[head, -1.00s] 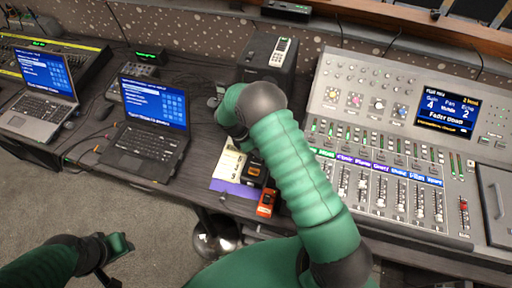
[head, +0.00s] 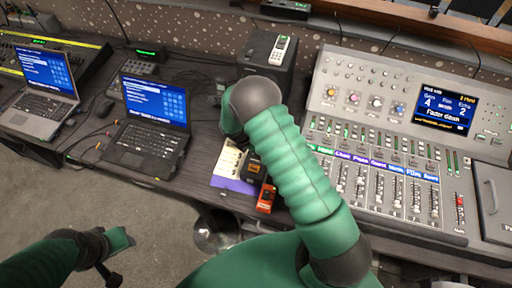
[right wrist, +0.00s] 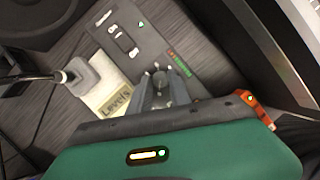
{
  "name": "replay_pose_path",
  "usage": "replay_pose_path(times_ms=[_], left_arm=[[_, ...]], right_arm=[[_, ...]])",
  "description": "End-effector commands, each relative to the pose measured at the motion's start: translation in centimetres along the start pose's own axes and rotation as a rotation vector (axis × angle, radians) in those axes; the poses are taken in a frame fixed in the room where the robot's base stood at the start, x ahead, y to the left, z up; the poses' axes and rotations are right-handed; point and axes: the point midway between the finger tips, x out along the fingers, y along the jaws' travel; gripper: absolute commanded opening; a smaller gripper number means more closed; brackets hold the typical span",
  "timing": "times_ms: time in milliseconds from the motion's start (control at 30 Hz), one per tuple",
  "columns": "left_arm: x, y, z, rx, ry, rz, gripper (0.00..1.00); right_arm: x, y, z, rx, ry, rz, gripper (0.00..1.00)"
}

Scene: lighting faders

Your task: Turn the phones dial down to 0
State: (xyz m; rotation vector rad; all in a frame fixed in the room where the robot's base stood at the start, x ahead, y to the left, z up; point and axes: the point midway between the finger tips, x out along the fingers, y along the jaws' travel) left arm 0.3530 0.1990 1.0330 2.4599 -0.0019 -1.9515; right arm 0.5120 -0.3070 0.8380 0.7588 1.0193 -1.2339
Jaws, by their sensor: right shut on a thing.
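My right gripper (right wrist: 160,92) is shut on a small dark dial (right wrist: 158,79), apparently the phones dial, in the right wrist view. In the head view my right arm hides the gripper and dial. My left gripper (head: 112,276) is low at the left over the floor, away from the desk; its fingers are too small to judge.
A card reading "Levels" (right wrist: 115,103) lies beside the dial. An orange device (head: 266,198) stands near the desk's front edge. The fader mixer (head: 385,150) fills the right, two laptops (head: 150,145) the left. A black speaker (head: 262,60) stands behind my right arm.

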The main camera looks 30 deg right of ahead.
Motion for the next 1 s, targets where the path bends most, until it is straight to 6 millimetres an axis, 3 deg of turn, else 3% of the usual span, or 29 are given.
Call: replay_pose_path(times_ms=[167,200,367,733,867,1000], left_arm=[[0.0,0.0,0.0,0.000,0.000,0.000,0.36],[0.0,0.0,0.0,0.000,0.000,0.000,0.36],[0.0,0.0,0.0,0.000,0.000,0.000,0.36],[0.0,0.0,0.0,0.000,0.000,0.000,0.36],[0.2,0.0,0.1,0.000,0.000,0.000,0.36],[0.4,0.0,0.1,0.000,0.000,0.000,0.36]], right_arm=[[-0.1,0.1,0.5,0.003,-0.007,0.003,0.00],[-0.1,0.1,0.5,0.003,-0.007,0.003,0.25],[-0.1,0.1,0.3,0.003,-0.005,0.002,0.44],[-0.8,0.2,0.1,0.002,-0.002,0.004,0.44],[-3.3,0.2,0.1,0.002,-0.001,0.007,0.44],[-7.5,0.3,0.2,0.003,-0.001,0.008,0.44]])
